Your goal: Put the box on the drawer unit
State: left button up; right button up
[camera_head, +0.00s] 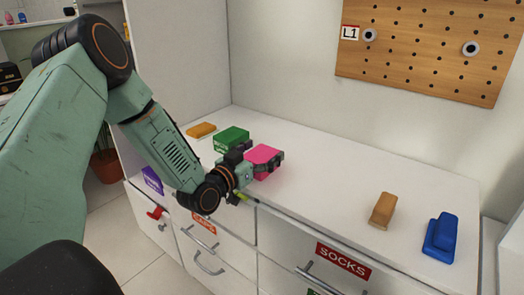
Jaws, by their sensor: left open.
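A pink box (262,157) is on the white top of the drawer unit (325,185), near its front edge, in the head view. My left gripper (258,170) is at the pink box, with its dark fingers open around or beside it. Part of the box is hidden by the fingers, and I cannot tell whether they touch it. A green box (231,139) lies just behind and to the left of the pink one. My right gripper is not in view.
An orange item (201,130) lies at the back left of the top. A tan block (383,210) and a blue object (440,238) stand at the right. The middle of the top is clear. A wooden pegboard (430,45) hangs on the wall behind.

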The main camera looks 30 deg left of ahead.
pick_arm(q)
jog(key=shift+s+f, duration=0.1)
jog(key=shift+f, duration=0.2)
jog(key=shift+r+p, duration=0.25)
jog(key=shift+p, duration=0.05)
jog(key=shift+r+p, duration=0.35)
jog(key=shift+r, duration=0.05)
jog(key=s+a+p, duration=0.1)
jog(key=s+p, duration=0.4)
jog(key=s, duration=0.6)
jog(key=shift+s+p, duration=0.3)
dwell(0.4)
